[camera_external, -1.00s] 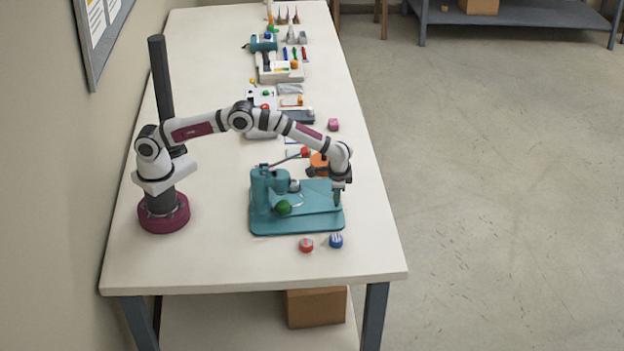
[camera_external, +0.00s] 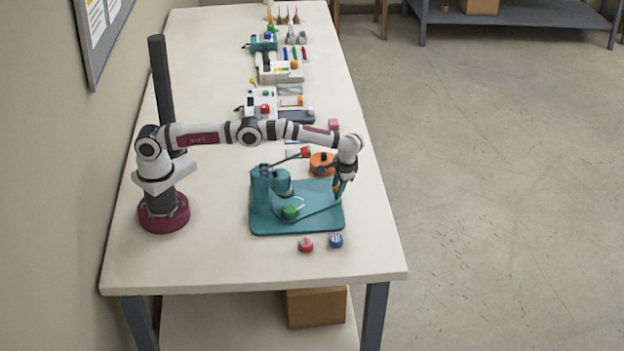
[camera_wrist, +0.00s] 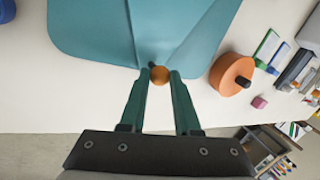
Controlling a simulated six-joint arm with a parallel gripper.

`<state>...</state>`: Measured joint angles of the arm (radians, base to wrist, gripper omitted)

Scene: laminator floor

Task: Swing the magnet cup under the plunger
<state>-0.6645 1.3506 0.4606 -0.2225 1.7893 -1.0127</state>
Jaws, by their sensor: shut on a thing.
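The teal press (camera_external: 262,190) stands on its flat teal base (camera_external: 320,222), with a round head (camera_external: 282,187) at its front side. A green round piece (camera_external: 290,212), apparently the magnet cup, lies low beside the head; I cannot tell if it is exactly below the plunger. A teal swing arm (camera_external: 322,210) runs from near the cup toward the base's right edge. My gripper (camera_wrist: 159,80) is shut on a small orange-brown knob (camera_wrist: 159,74) above the base, at that arm's outer end; it also shows in the external view (camera_external: 340,192).
A lever with a red knob (camera_external: 305,152) slants above the base. An orange disc (camera_external: 322,163) stands close behind it. Red (camera_external: 305,245) and blue (camera_external: 336,241) round pieces sit in front. Several tools line the far table.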

